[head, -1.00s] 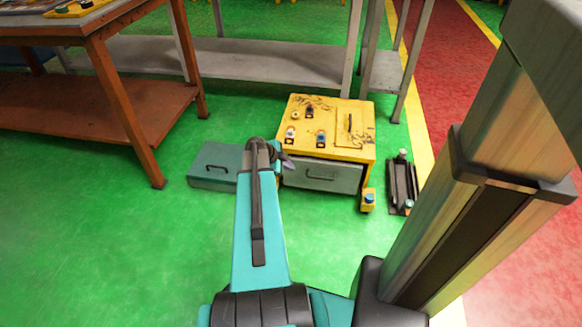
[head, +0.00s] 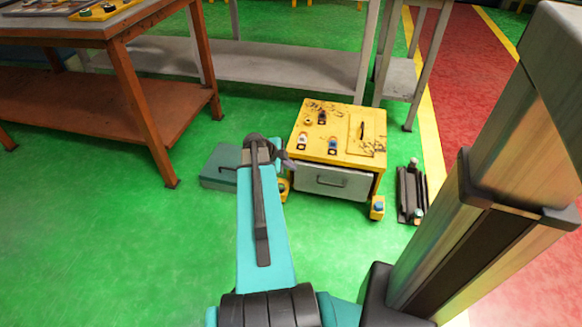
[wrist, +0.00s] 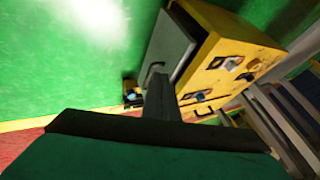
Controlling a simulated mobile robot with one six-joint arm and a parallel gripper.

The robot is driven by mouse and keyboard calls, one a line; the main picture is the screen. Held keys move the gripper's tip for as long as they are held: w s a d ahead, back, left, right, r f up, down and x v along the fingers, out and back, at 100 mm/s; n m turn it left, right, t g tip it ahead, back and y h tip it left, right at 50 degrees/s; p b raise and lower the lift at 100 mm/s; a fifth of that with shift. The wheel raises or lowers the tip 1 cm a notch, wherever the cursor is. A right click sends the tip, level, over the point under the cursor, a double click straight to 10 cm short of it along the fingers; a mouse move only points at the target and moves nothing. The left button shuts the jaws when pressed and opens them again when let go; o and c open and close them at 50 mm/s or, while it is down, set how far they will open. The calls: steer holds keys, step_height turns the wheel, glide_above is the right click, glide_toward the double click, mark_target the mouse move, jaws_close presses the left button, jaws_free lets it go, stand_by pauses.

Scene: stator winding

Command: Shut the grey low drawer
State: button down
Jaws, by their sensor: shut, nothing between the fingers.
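The grey low drawer (head: 333,182) is in the lower part of a yellow cabinet (head: 347,118). It has a bar handle on its front. In the wrist view the drawer (wrist: 168,42) stands out a little from the yellow body. My gripper (head: 287,161) is at the drawer's left front corner in the head view, shut and empty. In the wrist view the dark fingers (wrist: 160,88) point toward the drawer front near its handle. I cannot tell whether they touch it.
A teal-grey box (head: 217,168) lies left of the cabinet, partly behind my arm. A dark rail-like object (head: 411,192) lies to its right. An orange-legged table (head: 148,115) stands at left, a grey shelf (head: 280,70) behind. Green floor in front is clear.

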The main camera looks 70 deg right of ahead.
steer(key=shift+w, duration=0.1)
steer(key=w+a+f+n+t+y, duration=0.1)
steer(key=w+a+f+n, duration=0.4)
steer(key=a, duration=0.6)
steer(key=w+a+f+n+y, duration=0.1)
steer(key=w+a+f+n, duration=0.5)
steer(key=a, duration=0.5)
steer(key=w+a+f+n+t+y, duration=0.1)
steer(key=w+a+f+n, duration=0.4)
steer(key=a, duration=0.6)
steer(key=s+a+f+n+g+y, duration=0.1)
steer(key=s+a+f+n, duration=0.2)
steer(key=a, duration=0.7)
steer(key=s+a+f+n+g+y, duration=0.1)
steer(key=s+a+f+n, duration=0.2)
steer(key=a+n, duration=0.5)
steer(key=s+a+f+n+y, duration=0.1)
steer(key=s+a+n, duration=0.3)
steer(key=a, duration=0.8)
steer(key=shift+s+a+f+n+g, duration=0.25)
steer(key=shift+s+f+n+g, duration=0.15)
steer(key=shift+f+n, duration=0.6)
steer(key=shift+r, duration=0.1)
